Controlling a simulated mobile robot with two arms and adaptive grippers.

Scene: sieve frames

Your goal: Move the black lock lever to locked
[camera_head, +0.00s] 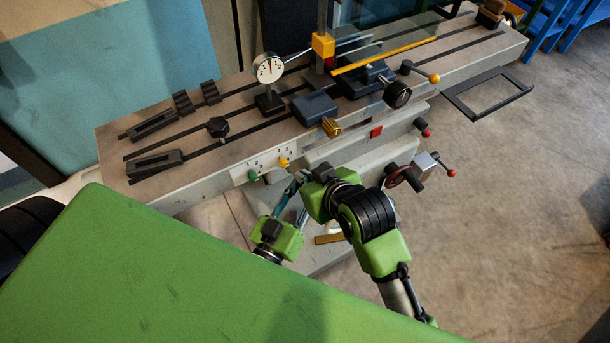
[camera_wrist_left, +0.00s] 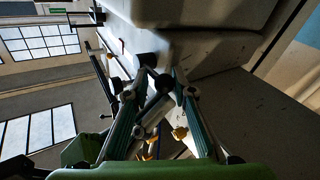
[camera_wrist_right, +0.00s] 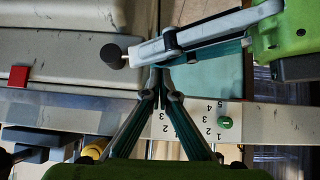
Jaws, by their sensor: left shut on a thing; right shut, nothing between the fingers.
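The black lock lever appears to be the piece with a round black knob (camera_wrist_right: 112,55) on a short stem, on the machine's front in the right wrist view. In the head view it is hidden behind my arms. My left gripper (camera_wrist_right: 165,45) comes in from the right of that view, its fingers shut on the lever, though the contact is partly hidden. In the left wrist view a dark piece (camera_wrist_left: 161,83) shows between its fingertips. My right gripper (camera_wrist_right: 163,92) is shut and empty, its fingertips close by the left fingers. It also shows in the head view (camera_head: 318,175).
The grey machine table (camera_head: 235,100) carries a dial gauge (camera_head: 269,68) and clamp blocks. A numbered plate with a green knob (camera_wrist_right: 225,123) and a yellow knob (camera_head: 284,162) is close to my grippers. Handwheels (camera_head: 397,178) stick out to the right.

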